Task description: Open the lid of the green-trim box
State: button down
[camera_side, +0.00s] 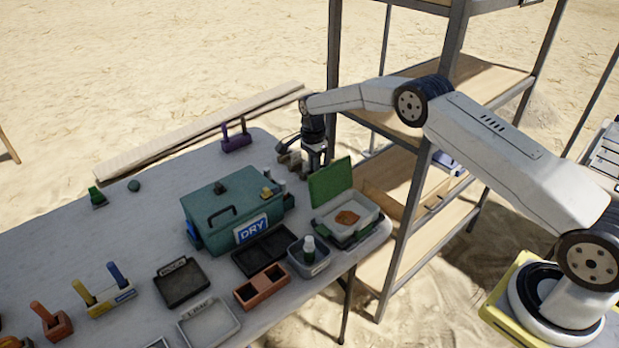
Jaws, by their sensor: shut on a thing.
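The green-trim box (374,220) sits at the right end of the table, white inside with an orange-brown thing (347,217) in it. Its green lid (331,181) is raised, standing up and tilted at the box's far side. My gripper (316,168) points down at the lid's far upper left edge and is shut on the lid. The fingertips are small and partly hidden behind the lid, so the exact contact is hard to see.
A teal box marked DRY (236,197) stands just left of my gripper. A grey bin with a bottle (309,249), dark trays (181,283) and a brown two-part tray (261,286) lie in front. A shelf rack (402,240) stands close on the right.

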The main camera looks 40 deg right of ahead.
jog(key=shift+w, duration=0.15)
jog(key=c, duration=0.7)
grip_release()
jog(key=shift+r, duration=0.1)
jog(key=shift+w+r, duration=0.15)
jog(key=shift+r, duration=3.7)
